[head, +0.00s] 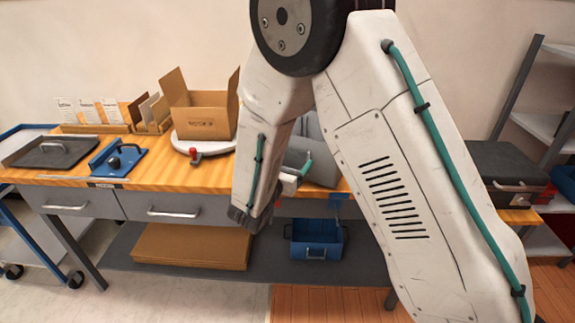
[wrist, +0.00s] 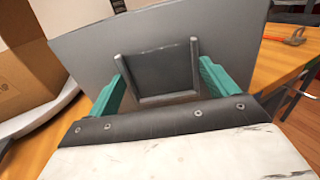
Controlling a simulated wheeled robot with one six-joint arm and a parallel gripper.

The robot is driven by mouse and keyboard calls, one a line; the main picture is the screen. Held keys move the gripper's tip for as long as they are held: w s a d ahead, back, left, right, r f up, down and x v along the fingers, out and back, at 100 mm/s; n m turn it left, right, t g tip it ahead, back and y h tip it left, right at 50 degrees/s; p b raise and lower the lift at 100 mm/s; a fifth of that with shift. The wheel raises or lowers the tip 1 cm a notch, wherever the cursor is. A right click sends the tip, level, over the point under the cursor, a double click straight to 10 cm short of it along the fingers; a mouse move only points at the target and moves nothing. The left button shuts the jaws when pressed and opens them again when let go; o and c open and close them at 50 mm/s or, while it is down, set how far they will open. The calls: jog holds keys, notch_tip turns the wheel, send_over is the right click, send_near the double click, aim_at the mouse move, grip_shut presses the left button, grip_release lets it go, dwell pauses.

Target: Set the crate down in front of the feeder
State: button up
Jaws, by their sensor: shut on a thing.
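The crate is a grey box (head: 318,165), partly hidden behind my arm in the head view, at the middle of the bench's front edge. In the wrist view its flat grey wall (wrist: 95,55) fills the middle, with a raised handle frame (wrist: 195,70). My gripper (wrist: 160,72) has its teal fingers on both sides of that frame and is shut on it. In the head view my gripper (head: 304,168) is at the crate's near left side. Whether the crate's bottom touches the bench is hidden. I cannot tell which thing is the feeder.
A blue bin (head: 316,243) sits on the lower shelf.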

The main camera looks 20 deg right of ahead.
jog(key=shift+d+f, duration=0.1)
jog(key=shift+f, duration=0.4)
jog(key=o, duration=1.1)
jog(key=shift+o, duration=0.2)
